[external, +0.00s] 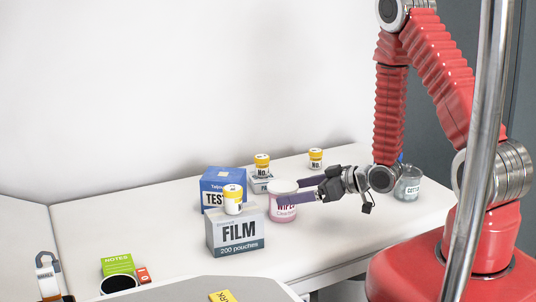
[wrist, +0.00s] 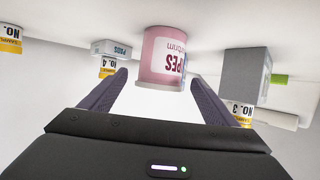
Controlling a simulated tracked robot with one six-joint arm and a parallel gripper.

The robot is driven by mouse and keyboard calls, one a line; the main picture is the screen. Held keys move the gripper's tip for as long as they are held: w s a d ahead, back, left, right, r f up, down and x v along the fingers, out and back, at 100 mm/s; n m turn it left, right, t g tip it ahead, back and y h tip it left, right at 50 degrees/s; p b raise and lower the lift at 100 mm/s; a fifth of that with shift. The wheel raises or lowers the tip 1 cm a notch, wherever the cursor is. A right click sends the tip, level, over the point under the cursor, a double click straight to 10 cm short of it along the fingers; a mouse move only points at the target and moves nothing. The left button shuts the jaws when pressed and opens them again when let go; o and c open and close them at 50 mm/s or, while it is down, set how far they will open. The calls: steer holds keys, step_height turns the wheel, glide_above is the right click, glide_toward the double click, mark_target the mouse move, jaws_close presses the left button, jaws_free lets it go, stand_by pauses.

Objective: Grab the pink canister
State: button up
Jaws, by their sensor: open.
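The pink canister (external: 283,208) with a white lid and a "WIPES" label stands upright on the white counter. In the wrist view, which looks upside down, the pink canister (wrist: 160,52) shows ahead between the two fingertips of my gripper (wrist: 160,76). I see a gap between each finger and the canister there. How deep it sits between the fingers is hard to tell.
A grey FILM box (external: 236,235) with a yellow-capped bottle (external: 233,200) on top stands close left of the canister. A blue box (external: 216,185) and a small PADS box (external: 262,186) stand behind. A cotton jar (external: 407,184) is at right. The counter in front is clear.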

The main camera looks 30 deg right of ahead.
mark_target(283, 193)
steer(key=shift+x, duration=2.45)
steer(key=shift+c, duration=0.6)
steer(key=c, duration=1.2)
steer(key=shift+o, duration=0.2)
steer(key=shift+r, duration=0.15)
steer(key=shift+r, duration=4.9)
